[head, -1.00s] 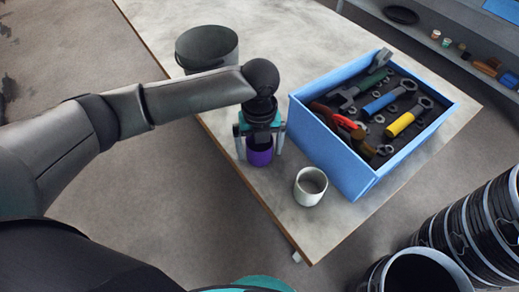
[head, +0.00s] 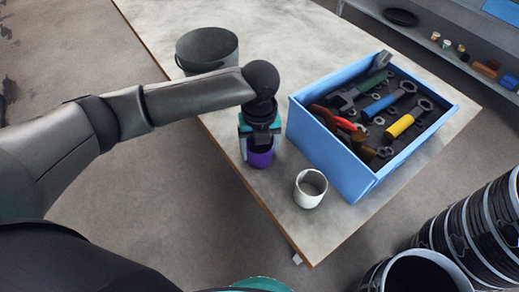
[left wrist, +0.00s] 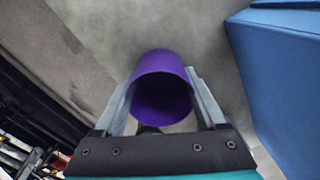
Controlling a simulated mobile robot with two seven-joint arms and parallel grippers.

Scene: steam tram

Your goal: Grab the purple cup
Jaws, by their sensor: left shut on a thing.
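The purple cup (head: 260,158) stands upright on the table near its left edge. It also shows in the left wrist view (left wrist: 162,72), with its open mouth toward the camera. My left gripper (head: 259,148) points down over the cup. Its two fingers lie on either side of the cup and are shut on it. In the head view the hand hides the top of the cup. My right gripper is not in view.
A white cup (head: 310,188) stands just right of the purple cup. A blue toolbox (head: 330,157) with several tools is close by on the right. A dark bucket (head: 207,50) stands behind on the table. Black buckets (head: 420,274) stand at the lower right.

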